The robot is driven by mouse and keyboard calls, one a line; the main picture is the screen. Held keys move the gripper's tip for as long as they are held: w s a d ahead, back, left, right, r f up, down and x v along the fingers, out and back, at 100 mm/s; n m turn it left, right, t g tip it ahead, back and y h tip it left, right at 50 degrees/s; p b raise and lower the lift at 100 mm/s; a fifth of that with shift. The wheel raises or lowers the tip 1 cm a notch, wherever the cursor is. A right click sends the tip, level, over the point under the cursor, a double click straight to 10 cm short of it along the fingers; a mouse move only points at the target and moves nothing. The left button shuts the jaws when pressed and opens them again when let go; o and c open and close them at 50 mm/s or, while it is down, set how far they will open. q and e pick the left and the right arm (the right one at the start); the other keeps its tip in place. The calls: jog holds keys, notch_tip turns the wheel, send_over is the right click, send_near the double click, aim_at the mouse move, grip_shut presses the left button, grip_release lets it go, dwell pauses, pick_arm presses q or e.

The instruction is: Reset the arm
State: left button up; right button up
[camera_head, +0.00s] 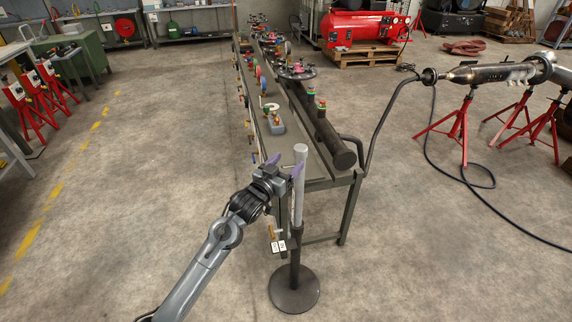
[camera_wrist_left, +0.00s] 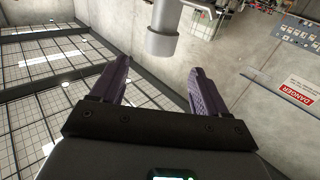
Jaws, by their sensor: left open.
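My left gripper (camera_head: 285,165) is at the near end of the long workbench, with its two purple fingers apart. In the head view it is right beside the top of a grey upright post (camera_head: 299,185), and I cannot tell there if they touch. In the left wrist view the gripper (camera_wrist_left: 157,74) is open with nothing between its fingers. A grey cylindrical piece (camera_wrist_left: 162,42) shows just beyond the fingertips there. My right gripper is in neither view.
The long workbench (camera_head: 317,170) carries a dark pipe (camera_head: 335,145), valves and small fittings. The post stands on a round black base (camera_head: 294,289). A flanged pipe (camera_head: 490,74) rests on red stands at right, with a black cable on the floor.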

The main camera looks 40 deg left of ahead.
pick_arm(q)
notch_tip(320, 180, down, 8)
jog(key=s+d+g, duration=0.1)
jog(key=s, duration=0.2)
jog(key=s+d+f+m+g+h, duration=0.1)
jog(key=s+d+f+g, duration=0.2)
jog(key=s+d+f, duration=0.4)
jog(key=s+d+f+g+h, duration=0.1)
jog(key=s+d+f+g, duration=0.15)
jog(key=s+d, duration=0.45)
jog(key=s+d+f+m+g+h, duration=0.1)
jog(key=s+d+f+g+h, duration=0.25)
jog(key=s, duration=0.65)
jog(key=s+d+r+m+g+y, duration=0.1)
jog(key=s+d+m+g+y, duration=0.2)
jog(key=s, duration=0.5)
notch_tip(320, 180, up, 34)
jog(key=s+n+g+p, duration=0.1)
jog(key=p, duration=3.3)
jog(key=shift+r+h+p, duration=0.2)
jog(key=shift+h+p, duration=0.2)
jog(key=shift+h, duration=0.05)
jog(key=shift+s, duration=0.1)
